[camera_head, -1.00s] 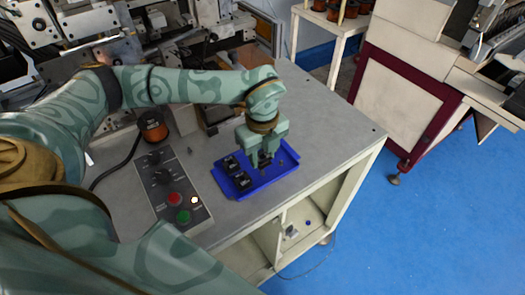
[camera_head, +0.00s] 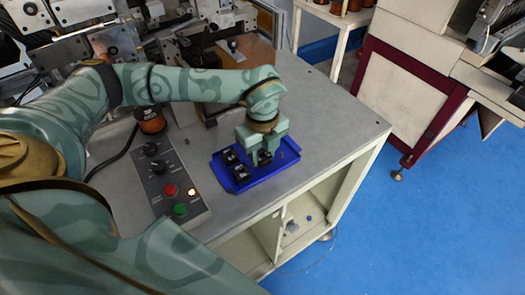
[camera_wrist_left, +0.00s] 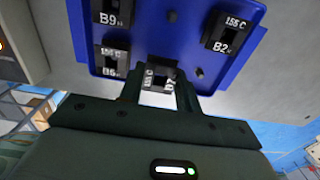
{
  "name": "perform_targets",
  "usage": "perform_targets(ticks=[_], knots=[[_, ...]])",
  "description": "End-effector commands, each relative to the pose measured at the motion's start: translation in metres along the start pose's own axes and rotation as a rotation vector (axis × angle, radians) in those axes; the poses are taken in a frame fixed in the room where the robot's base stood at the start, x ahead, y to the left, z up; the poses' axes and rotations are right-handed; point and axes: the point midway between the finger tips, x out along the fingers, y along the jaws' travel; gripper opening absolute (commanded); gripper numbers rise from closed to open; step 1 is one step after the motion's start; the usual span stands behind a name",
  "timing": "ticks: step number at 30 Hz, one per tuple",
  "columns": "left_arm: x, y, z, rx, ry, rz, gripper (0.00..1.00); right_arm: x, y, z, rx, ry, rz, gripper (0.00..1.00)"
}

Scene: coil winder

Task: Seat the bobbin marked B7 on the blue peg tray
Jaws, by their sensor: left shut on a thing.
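The blue peg tray (camera_head: 270,173) lies on the grey bench top, and its underside-near edge fills the top of the left wrist view (camera_wrist_left: 240,52). My left gripper (camera_head: 264,158) points down over the right part of the tray. It is shut on a small black bobbin (camera_wrist_left: 159,78) with a white label that seems to read B7, turned sideways. The bobbin is low at the tray, among the pegs; I cannot tell whether it touches the tray floor. Black bobbins B9 (camera_wrist_left: 113,14), B6 (camera_wrist_left: 110,60) and B2 (camera_wrist_left: 228,32) stand on the tray. My right gripper is out of view.
Bare pegs show on the tray, one beside the held bobbin (camera_wrist_left: 198,73). A control box (camera_head: 172,180) with red and green buttons stands left of the tray, near a copper-coloured spool (camera_head: 150,121). The bench top right of the tray is clear.

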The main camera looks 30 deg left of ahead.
Motion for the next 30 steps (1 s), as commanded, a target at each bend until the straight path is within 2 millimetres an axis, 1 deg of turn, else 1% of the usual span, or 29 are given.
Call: perform_targets(ticks=[17, 18, 20, 21, 28, 30], knots=[[0.018, 0.000, 0.000, 0.000, 0.000, 0.000, 0.09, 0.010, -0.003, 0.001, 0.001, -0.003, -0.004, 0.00], [0.018, 0.000, 0.000, 0.000, 0.000, 0.000, 0.39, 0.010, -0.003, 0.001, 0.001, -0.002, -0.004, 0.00], [0.017, 0.000, 0.000, 0.000, 0.000, 0.000, 0.56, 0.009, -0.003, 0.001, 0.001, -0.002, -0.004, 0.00], [0.017, 0.000, 0.000, 0.000, 0.000, 0.000, 0.59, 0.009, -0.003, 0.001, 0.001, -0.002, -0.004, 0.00], [0.017, 0.000, 0.000, 0.000, 0.000, 0.000, 0.59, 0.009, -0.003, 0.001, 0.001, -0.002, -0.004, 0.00], [0.014, 0.000, 0.000, 0.000, 0.000, -0.001, 0.59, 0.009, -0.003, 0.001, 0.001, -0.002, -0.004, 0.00]])
